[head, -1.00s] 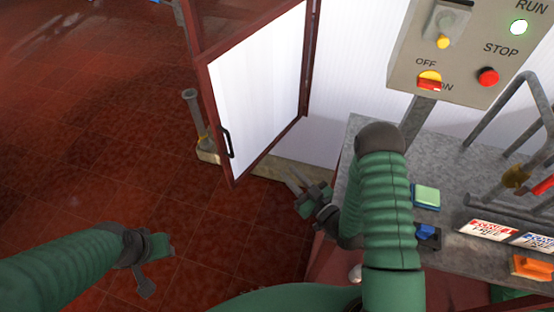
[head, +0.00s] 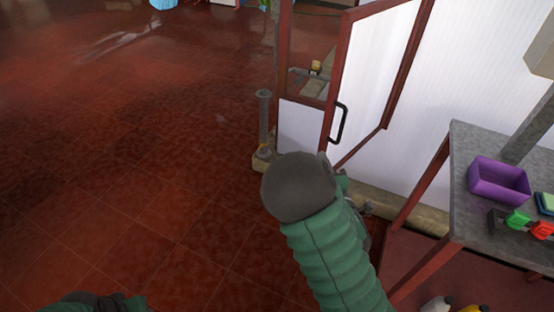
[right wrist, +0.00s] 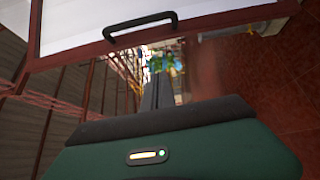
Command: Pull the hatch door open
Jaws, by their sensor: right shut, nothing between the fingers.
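The hatch door (head: 372,75) is a white panel in a red-brown frame, standing at an angle in the upper right of the head view. Its black handle (head: 341,122) is on the left edge. In the right wrist view the handle (right wrist: 140,24) crosses the door's white face and frame edge at the top. My right gripper (right wrist: 157,75) is shut and empty, its fingertips below and slightly right of the handle, apart from it. In the head view my right forearm hides most of that gripper. My left gripper (head: 110,302) is cut off at the bottom left edge; its fingers cannot be made out.
A grey post (head: 264,120) on a low kerb stands left of the door. A grey table (head: 465,150) at right carries a purple bin (head: 499,180) and coloured parts. Bottles (head: 437,304) stand below it. The red tiled floor at left is clear.

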